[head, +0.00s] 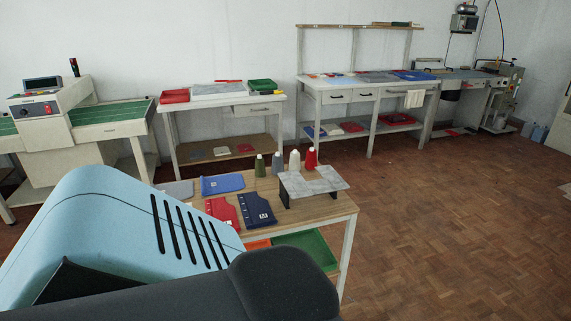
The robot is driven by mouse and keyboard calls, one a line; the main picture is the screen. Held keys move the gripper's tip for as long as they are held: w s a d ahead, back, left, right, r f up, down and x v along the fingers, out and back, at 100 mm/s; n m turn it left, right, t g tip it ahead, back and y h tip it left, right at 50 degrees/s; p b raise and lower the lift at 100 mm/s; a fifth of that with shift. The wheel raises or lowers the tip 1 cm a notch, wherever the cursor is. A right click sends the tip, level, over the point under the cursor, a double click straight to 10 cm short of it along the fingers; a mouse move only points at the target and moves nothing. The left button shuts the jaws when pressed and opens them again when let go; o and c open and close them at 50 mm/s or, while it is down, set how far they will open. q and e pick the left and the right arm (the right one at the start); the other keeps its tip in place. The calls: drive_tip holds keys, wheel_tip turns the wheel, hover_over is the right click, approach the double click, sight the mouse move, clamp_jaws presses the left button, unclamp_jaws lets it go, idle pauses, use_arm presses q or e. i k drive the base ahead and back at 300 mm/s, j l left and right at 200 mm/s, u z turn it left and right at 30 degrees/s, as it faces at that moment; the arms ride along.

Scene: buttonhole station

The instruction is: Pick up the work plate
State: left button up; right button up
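A flat grey mottled plate (316,181), which looks like the work plate, is at the right end of the near wood-topped table (325,209). It is raised above the table top on dark supports and lies about level. No gripper touches the part of it that I see. Neither of my grippers is in view.
Thread cones, including a red one (311,159), stand behind the plate. Red (222,209) and navy (257,210) pieces lie left of it, with a blue piece (222,184) behind. A green tray (304,246) sits below. Floor (455,225) to the right is clear.

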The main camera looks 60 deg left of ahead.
sight(291, 184)
drive_tip(key=u, duration=2.15)
drive_tip(key=i+l+u, duration=0.1)
drive_tip(key=u, duration=0.25)
drive_tip(key=l+u, duration=0.2)
drive_tip(key=u, duration=0.15)
drive_tip(key=i+l+u, duration=0.15)
drive_tip(key=l+u, duration=0.15)
drive_tip(key=i+l+u, duration=0.1)
drive_tip(key=l+u, duration=0.2)
drive_tip(key=l, duration=0.25)
drive_tip(key=l+u, duration=0.3)
drive_tip(key=l, duration=0.6)
drive_tip(key=l+u, duration=0.1)
drive_tip(key=l, duration=1.8)
